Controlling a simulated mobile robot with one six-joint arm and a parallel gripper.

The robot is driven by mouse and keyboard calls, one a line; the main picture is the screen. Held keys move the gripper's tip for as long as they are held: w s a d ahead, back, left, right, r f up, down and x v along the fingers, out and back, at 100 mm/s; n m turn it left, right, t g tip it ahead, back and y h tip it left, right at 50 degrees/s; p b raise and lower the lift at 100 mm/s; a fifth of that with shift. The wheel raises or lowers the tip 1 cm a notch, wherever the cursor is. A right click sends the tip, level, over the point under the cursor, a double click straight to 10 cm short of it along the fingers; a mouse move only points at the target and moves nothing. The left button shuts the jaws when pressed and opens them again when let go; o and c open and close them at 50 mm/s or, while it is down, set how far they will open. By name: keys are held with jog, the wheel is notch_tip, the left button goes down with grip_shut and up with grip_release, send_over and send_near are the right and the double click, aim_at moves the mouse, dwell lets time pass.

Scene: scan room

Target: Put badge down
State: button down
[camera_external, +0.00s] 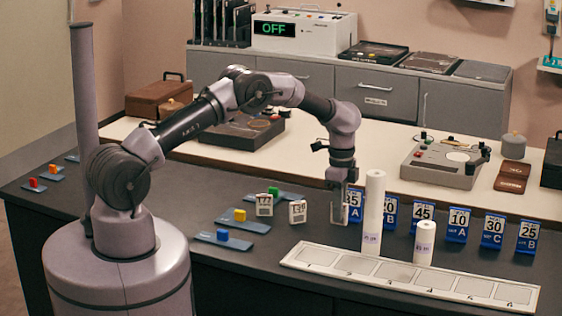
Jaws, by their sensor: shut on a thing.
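My gripper (338,214) points straight down over the dark counter, left of the tall white cylinder. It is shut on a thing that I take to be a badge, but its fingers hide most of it. A blue-and-white badge marked 35 A (354,207) shows at the right edge of the fingers, in line with the row of standing badges. I cannot tell whether it is the held one or stands behind the gripper. More badges stand to the right, such as 45 (422,213), 10 A (458,224), 30 C (493,230) and 25 B (528,236).
A tall white cylinder (373,215) and a shorter one (424,243) stand close to the right, by a pale tray with marked squares (315,256). Two white number cards (264,205) (298,211) stand left. Blue plates with coloured blocks (236,219) lie further left.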

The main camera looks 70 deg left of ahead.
jog(key=shift+f, duration=0.95)
jog(key=shift+f+b, duration=0.2)
jog(key=shift+b, duration=0.1)
jog(key=c, duration=1.5)
grip_release()
jog(key=shift+o, duration=0.2)
jog(key=shift+r, duration=0.1)
